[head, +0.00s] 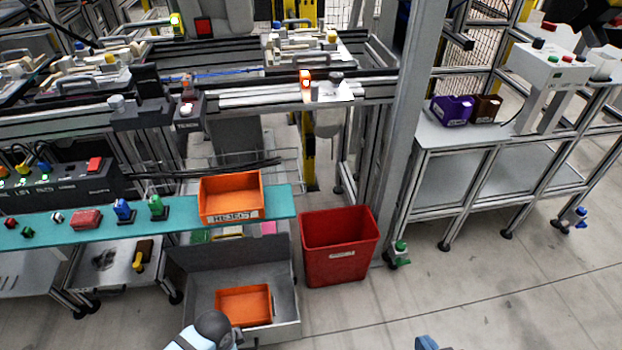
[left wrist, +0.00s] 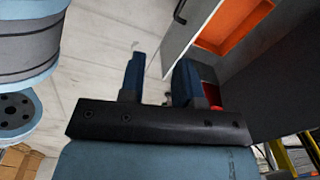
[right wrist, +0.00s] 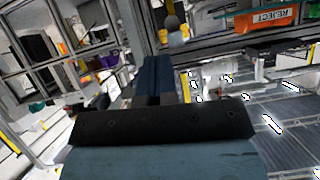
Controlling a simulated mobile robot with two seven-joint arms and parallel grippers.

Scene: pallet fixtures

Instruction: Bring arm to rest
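My left gripper (left wrist: 161,64) shows in the left wrist view with its two blue fingers apart and nothing between them. The floor and part of an orange bin lie beyond it. My right gripper (right wrist: 155,64) shows in the right wrist view with its fingers together and no object visible in them. In the head view only a small blue piece of the right gripper (head: 427,342) shows at the bottom edge, over the floor. A part of my left arm shows at the bottom left of centre, in front of the grey drawer; its gripper is not clear there.
An orange REJECT bin (head: 232,195) stands on the teal shelf (head: 180,222). Below it is an open grey drawer (head: 285,307) with an orange bin (head: 243,303). A red bin (head: 340,262) stands on the floor. A grey table (head: 432,128) is at right. The front right floor is clear.

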